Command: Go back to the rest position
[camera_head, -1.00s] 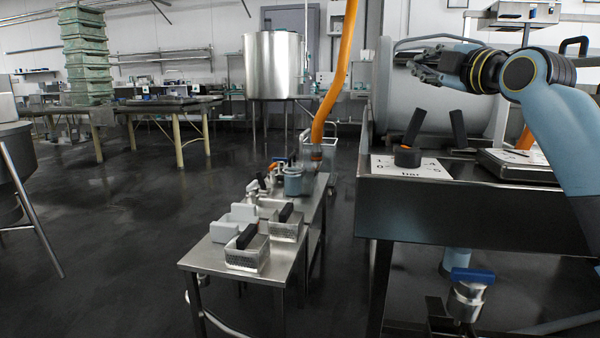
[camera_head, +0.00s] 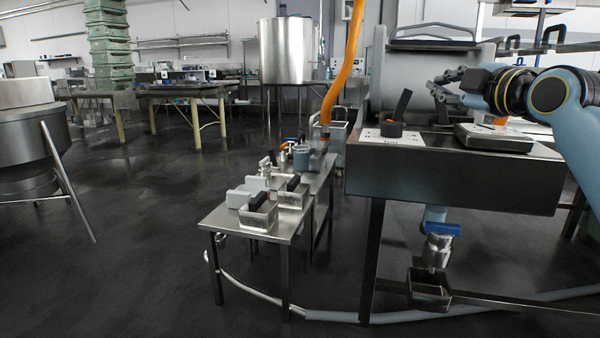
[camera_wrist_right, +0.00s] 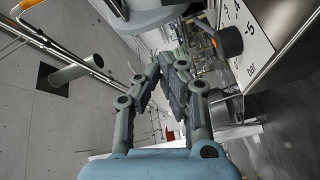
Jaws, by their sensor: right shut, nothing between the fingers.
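My right gripper (camera_head: 445,82) is at the upper right of the head view, above the dark steel table and in front of the grey horizontal drum. It also shows in the right wrist view (camera_wrist_right: 168,62), where its fingers are closed together with nothing between them. My blue right arm comes in from the right edge. The black lever (camera_head: 402,104) stands tilted on the white dial plate (camera_head: 413,138), to the left of the gripper and apart from it. The lever's base and the plate also show at the top right of the wrist view. My left gripper is not in view.
The dark steel table (camera_head: 450,185) carries a flat scale-like device (camera_head: 495,138). A low steel bench (camera_head: 228,216) with small perforated moulds (camera_head: 258,217) stands left of it. An orange hose (camera_head: 341,72) hangs behind. A steel vat (camera_head: 30,135) stands at far left. The floor between is clear.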

